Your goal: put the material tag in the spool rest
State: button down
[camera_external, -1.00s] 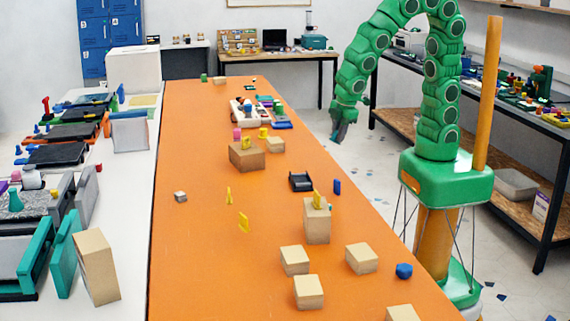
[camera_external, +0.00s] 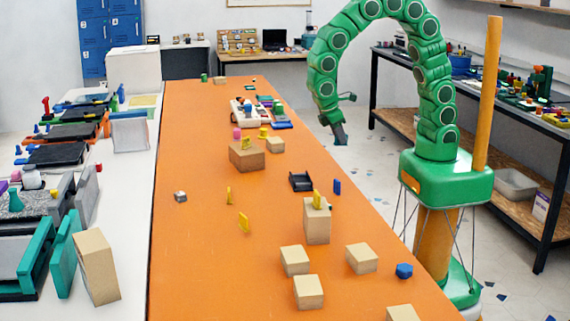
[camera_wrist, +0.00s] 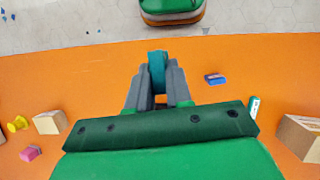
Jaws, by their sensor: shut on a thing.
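My gripper (camera_external: 340,137) hangs in the air beside the right edge of the orange table, pointing down. In the wrist view my gripper (camera_wrist: 158,82) has its grey fingers closed on a teal piece (camera_wrist: 157,60), which I take to be the material tag. Most of that piece is hidden between the fingers. A small black open holder (camera_external: 301,181) lies on the table, below and left of the gripper in the external view. It may be the spool rest, but I cannot tell for sure. I do not make it out in the wrist view.
Wooden blocks (camera_external: 317,225) stand on the orange table (camera_external: 200,270). A small blue piece (camera_external: 337,187) stands right of the black holder. Yellow pieces (camera_external: 243,221) stand left of it. A brown block (camera_external: 247,156) is farther back. The table's left middle is mostly clear.

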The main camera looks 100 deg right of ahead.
jog(key=shift+w+d+m+g+y, duration=0.2)
jog(key=shift+d+m+g+y, duration=0.05)
jog(key=shift+m+g+y, duration=0.3)
jog(key=shift+w+f, duration=0.1)
jog(key=shift+w, duration=0.15)
jog(key=w+f, duration=0.4)
jog(key=w, duration=0.5)
send_over(301, 180)
jog(key=a, duration=0.2)
jog(key=f, duration=0.4)
jog(key=shift+w+f, duration=0.3)
jog(key=shift+w, duration=0.05)
jog(key=shift+w+f, duration=0.45)
jog(key=shift+f, duration=1.65)
jog(key=shift+f, duration=0.1)
jog(key=c, duration=1)
grip_release()
jog(key=shift+c, duration=0.2)
